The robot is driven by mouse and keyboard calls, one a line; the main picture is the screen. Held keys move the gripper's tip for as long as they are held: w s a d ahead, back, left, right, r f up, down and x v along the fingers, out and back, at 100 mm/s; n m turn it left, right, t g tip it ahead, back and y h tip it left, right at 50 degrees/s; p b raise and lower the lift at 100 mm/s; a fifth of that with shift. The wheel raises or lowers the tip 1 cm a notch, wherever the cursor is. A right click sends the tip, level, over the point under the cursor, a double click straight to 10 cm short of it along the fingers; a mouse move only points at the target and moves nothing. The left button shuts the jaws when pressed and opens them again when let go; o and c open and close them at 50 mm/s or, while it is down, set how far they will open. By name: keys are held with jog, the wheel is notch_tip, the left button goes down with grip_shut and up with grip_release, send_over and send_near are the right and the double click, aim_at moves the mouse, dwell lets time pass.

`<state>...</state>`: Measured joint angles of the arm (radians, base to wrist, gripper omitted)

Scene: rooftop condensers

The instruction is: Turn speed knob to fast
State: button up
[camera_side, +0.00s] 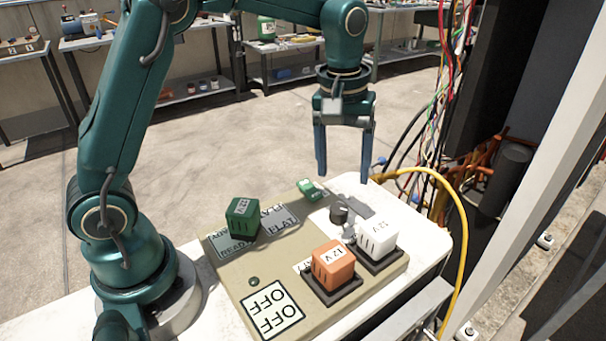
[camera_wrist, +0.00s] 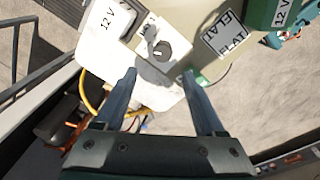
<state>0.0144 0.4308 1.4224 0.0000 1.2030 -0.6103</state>
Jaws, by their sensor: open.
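A small dark round knob (camera_side: 338,214) stands on the far part of the beige panel (camera_side: 235,290), left of the white block. In the wrist view the knob (camera_wrist: 162,51) sits on a white plate, with a light mark on its top. I cannot read any speed marking beside it. My gripper (camera_side: 344,176) points down above and beyond the knob, its two blue fingers apart and empty. In the wrist view my gripper (camera_wrist: 158,75) has its fingertips on either side below the knob, not touching it.
A white block (camera_side: 377,238) and an orange block (camera_side: 333,266), both marked 12 V, sit in dark sockets close to the knob. A yellow cable (camera_side: 458,270) curves along the right side. Air above the panel is free.

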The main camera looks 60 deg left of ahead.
aim_at(339, 208)
jog(key=shift+g, duration=0.5)
notch_tip(339, 208, down, 8)
jog(key=shift+f, duration=0.2)
grip_shut()
